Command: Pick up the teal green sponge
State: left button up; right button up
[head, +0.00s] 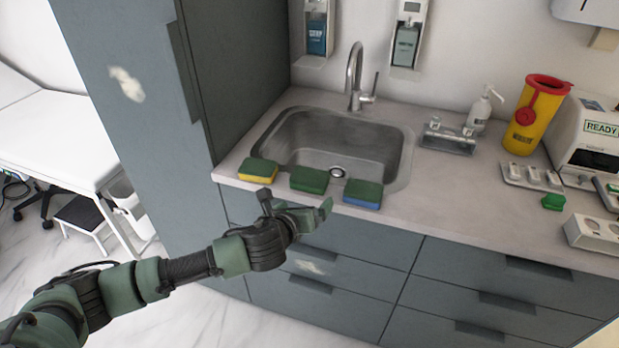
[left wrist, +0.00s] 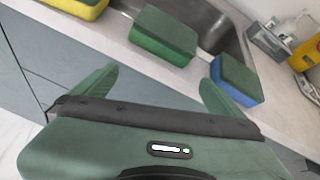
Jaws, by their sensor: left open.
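The teal green sponge (head: 309,179) lies on the counter's front edge, the middle one of three sponges in front of the sink. It is green on top and on its sides. In the left wrist view the green sponge (left wrist: 164,36) lies ahead, between the lines of the two fingers. My left gripper (head: 302,207) is open and empty, just in front of the counter edge and short of the sponge. Its fingers show apart in the left wrist view (left wrist: 160,82). My right gripper is not in view.
A yellow sponge with a green top (head: 258,170) lies left of the green one, and a blue sponge with a green top (head: 362,194) lies right. The sink (head: 400,150) is behind them. Drawers (head: 340,265) are below.

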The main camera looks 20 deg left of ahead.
aim_at(308, 180)
pick_arm(q)
jog(key=r+m, duration=0.1)
jog(key=w+r+m, duration=0.1)
jog(key=a+r+m, duration=0.1)
jog(key=shift+w+r+t, duration=0.2)
jog(key=shift+r+t, duration=0.05)
jog(key=shift+t, duration=0.15)
jog(key=shift+w+a+r+m, duration=0.1)
jog(key=shift+w+a+m, duration=0.1)
jog(key=shift+w, duration=0.2)
jog(key=shift+w+a+m, duration=0.1)
jog(key=shift+w+m, duration=0.1)
jog(key=shift+w, duration=0.2)
jog(key=shift+p+x, duration=0.55)
jog(key=shift+x, duration=2.6)
jog(key=c, duration=1.1)
jog(key=shift+r, duration=0.15)
jog(key=shift+c, duration=0.2)
